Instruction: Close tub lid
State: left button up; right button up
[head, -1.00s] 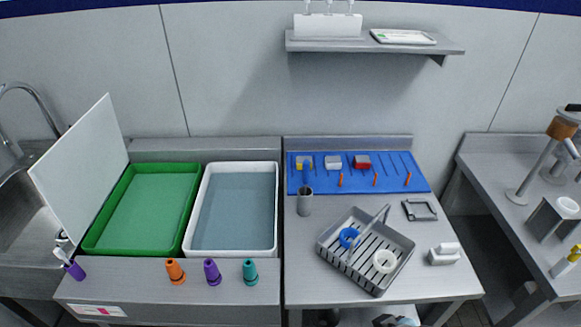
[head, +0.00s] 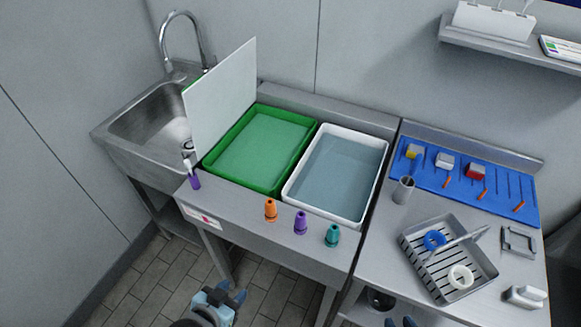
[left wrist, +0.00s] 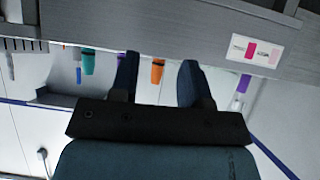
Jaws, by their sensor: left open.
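The green tub (head: 212,162) stands on the left bench with green contents. Its white lid (head: 222,100) stands up, tilted, along the tub's left side, so the tub is open. The white tub (head: 372,205) beside it is also open. My left gripper (head: 231,293) is low over the floor in front of the bench, well away from the lid. In the left wrist view its fingers (left wrist: 159,65) are spread and empty, with the orange cone beyond them. Two dark blue tips, apparently of my right gripper (head: 400,322), just show at the bottom edge; their opening is unclear.
Orange (head: 270,210), purple (head: 300,222) and teal (head: 332,236) cones line the bench front. A purple-handled brush (head: 194,178) is at the front left corner. A sink (head: 150,115) with a tap lies left. A grey basket (head: 470,290) and blue mat (head: 430,176) are right.

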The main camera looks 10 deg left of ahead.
aim_at(217, 99)
jog(key=k+j+z, duration=0.1)
jog(key=j, duration=0.35)
jog(key=j+z, duration=0.1)
jog(key=j, duration=0.35)
jog(key=k+j+z, duration=0.1)
jog(key=j, duration=0.35)
jog(key=i+l, duration=0.1)
jog(key=l, duration=0.2)
jog(key=i+l, duration=0.1)
jog(key=l, duration=0.2)
